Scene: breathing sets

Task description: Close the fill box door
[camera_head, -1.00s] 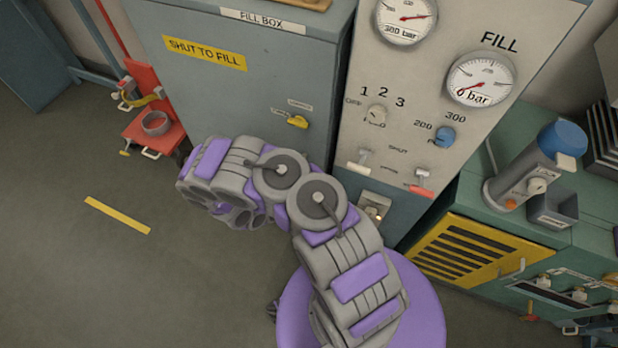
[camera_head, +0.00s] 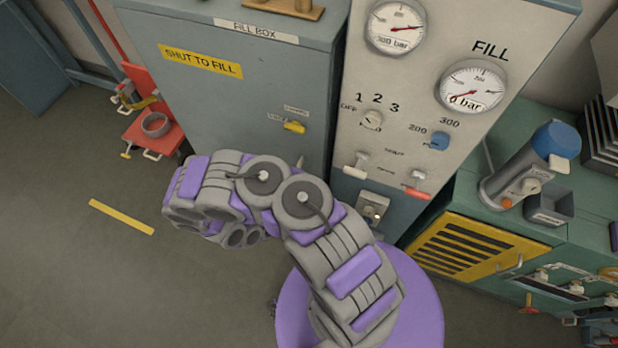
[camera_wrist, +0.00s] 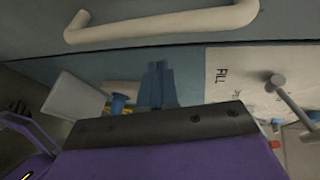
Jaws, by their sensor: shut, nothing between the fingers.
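The fill box (camera_head: 285,60) is a grey-blue cabinet at top centre of the head view. Its front door (camera_head: 215,110) bears a yellow "SHUT TO FILL" label and a small yellow lever (camera_head: 294,127) near the right edge. The head view does not show clearly whether the door is flush or ajar. My arm is bent in front of the cabinet, hiding its lower front; the fingertips are hidden there. In the wrist view, my gripper (camera_wrist: 157,70) is shut and empty, below a pale bar handle (camera_wrist: 165,22) on a grey-teal panel, apart from it in the picture.
The gauge panel (camera_head: 400,100) with knobs and levers stands right of the fill box. A green cabinet (camera_head: 480,215) with a yellow grille stands farther right. A red stand (camera_head: 150,135) is at left. The floor (camera_head: 80,270) at lower left is clear apart from a yellow stripe.

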